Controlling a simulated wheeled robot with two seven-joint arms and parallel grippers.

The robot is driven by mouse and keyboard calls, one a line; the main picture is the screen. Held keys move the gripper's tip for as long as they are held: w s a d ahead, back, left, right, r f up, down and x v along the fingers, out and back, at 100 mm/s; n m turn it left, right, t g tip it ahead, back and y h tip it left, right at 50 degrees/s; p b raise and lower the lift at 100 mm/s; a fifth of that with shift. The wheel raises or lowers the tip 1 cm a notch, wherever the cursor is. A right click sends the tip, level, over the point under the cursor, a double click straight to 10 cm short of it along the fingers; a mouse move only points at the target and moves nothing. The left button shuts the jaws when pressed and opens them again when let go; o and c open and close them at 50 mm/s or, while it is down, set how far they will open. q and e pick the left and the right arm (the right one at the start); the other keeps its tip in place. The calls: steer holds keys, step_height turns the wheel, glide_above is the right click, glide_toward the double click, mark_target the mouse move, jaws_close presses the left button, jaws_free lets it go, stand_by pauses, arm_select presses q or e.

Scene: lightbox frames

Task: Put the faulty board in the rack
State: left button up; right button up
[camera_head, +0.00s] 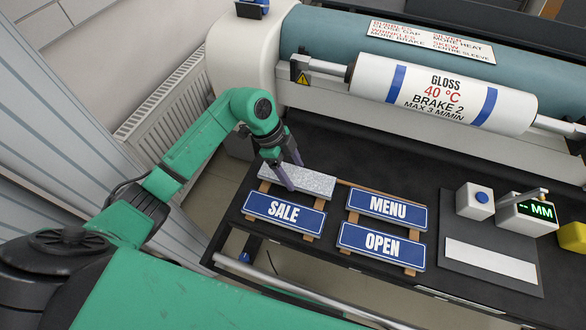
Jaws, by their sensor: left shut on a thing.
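My left gripper (287,172) is shut on a speckled grey-white board (312,184), with its purple fingers across the board's long edges. The board is roughly level over the upper part of the left wooden rack (308,238), behind the blue SALE board (284,213). I cannot tell whether it touches the slats. The blue MENU board (387,209) and OPEN board (382,246) lie on the right wooden rack (353,217). My right gripper is not in view.
A laminator with a teal roller (330,38) and a white GLOSS roll (440,92) stands behind the black table (400,165). At right are a gauge with a green display (537,210), a blue-button box (475,201) and a pale strip (490,262). A radiator (165,115) stands at left.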

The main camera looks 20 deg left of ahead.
arm_select(q)
steer(key=shift+d+f, duration=0.1)
steer(key=shift+f, duration=0.25)
steer(key=shift+s+d, duration=0.2)
steer(key=o, duration=1.3)
steer(key=shift+a+f, duration=0.1)
steer(key=shift+c, duration=0.2)
steer(key=shift+o, duration=0.3)
steer(key=shift+w, duration=0.1)
steer(key=shift+a+r, duration=0.1)
steer(key=shift+r, duration=0.25)
steer(key=b+v, duration=0.3)
steer(key=v, duration=0.8)
steer(key=shift+a+r, duration=0.15)
steer(key=shift+r, duration=0.15)
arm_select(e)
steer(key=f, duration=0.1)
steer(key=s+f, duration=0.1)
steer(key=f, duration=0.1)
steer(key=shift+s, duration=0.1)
